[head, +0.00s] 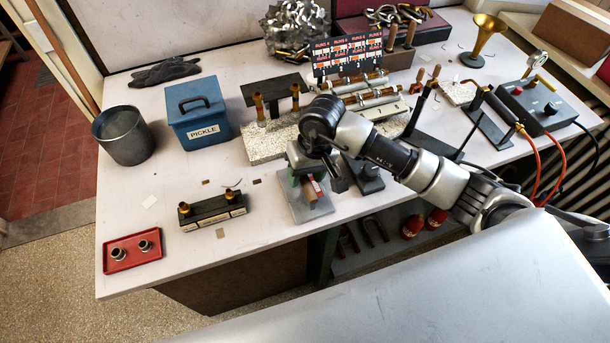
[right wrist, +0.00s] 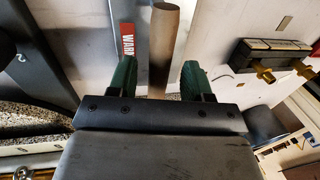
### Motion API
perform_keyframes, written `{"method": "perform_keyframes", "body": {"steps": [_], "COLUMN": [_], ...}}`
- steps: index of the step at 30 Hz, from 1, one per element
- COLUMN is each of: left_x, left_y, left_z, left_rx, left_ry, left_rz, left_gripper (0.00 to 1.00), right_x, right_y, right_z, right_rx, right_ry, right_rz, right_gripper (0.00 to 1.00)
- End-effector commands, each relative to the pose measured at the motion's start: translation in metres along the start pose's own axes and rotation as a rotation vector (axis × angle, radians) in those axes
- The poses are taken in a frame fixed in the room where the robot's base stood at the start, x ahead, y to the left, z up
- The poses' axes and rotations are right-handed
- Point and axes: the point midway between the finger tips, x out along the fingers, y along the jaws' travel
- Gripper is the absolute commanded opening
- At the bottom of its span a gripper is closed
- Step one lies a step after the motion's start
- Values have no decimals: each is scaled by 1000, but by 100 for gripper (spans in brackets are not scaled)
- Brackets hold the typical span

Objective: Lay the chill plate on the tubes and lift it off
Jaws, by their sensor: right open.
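A grey plate (head: 318,211) with a wooden handle (head: 309,192) and a red label lies near the table's front edge; I take it to be the chill plate. In the right wrist view the handle (right wrist: 164,40) lies between my open green fingertips, beside the red label (right wrist: 129,38) reading "WAR…". My right gripper (head: 301,168) is just above the handle's far end; whether it touches is hidden. Brass tubes (head: 375,94) lie level on pale blocks farther back, partly hidden by my arm. My left gripper is not in view.
A dark block with brass fittings (head: 212,210) and a red tray (head: 132,253) with two small cups stand left. A blue PICKLE box (head: 198,108), a grey pot (head: 122,135) and a speckled slab (head: 262,148) stand behind. A dark block (head: 366,178) stands right of the plate.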

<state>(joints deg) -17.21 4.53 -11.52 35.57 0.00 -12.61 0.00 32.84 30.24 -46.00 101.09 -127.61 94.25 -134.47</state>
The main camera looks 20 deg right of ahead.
Motion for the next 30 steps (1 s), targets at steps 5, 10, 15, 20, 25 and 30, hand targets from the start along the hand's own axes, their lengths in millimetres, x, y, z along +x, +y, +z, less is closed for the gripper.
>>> {"method": "perform_keyframes", "body": {"steps": [5, 10, 15, 20, 25, 30], "left_x": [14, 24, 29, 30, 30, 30], "left_y": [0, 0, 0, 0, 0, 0], "left_z": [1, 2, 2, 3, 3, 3], "left_rx": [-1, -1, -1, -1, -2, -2], "left_ry": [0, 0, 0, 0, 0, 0], "left_rz": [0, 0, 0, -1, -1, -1], "left_gripper": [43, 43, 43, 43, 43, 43], "right_x": [-36, -72, -98, -108, -110, -110], "right_y": [2, 1, 1, 0, 0, 0], "right_z": [-1, -1, -1, 0, 0, 0], "right_rx": [-3, -2, -1, -1, -1, -1], "right_ry": [8, 6, 4, 1, 0, 0], "right_rz": [3, 2, 1, 1, 1, 0], "right_gripper": [50, 50, 50, 50, 50, 50]}}
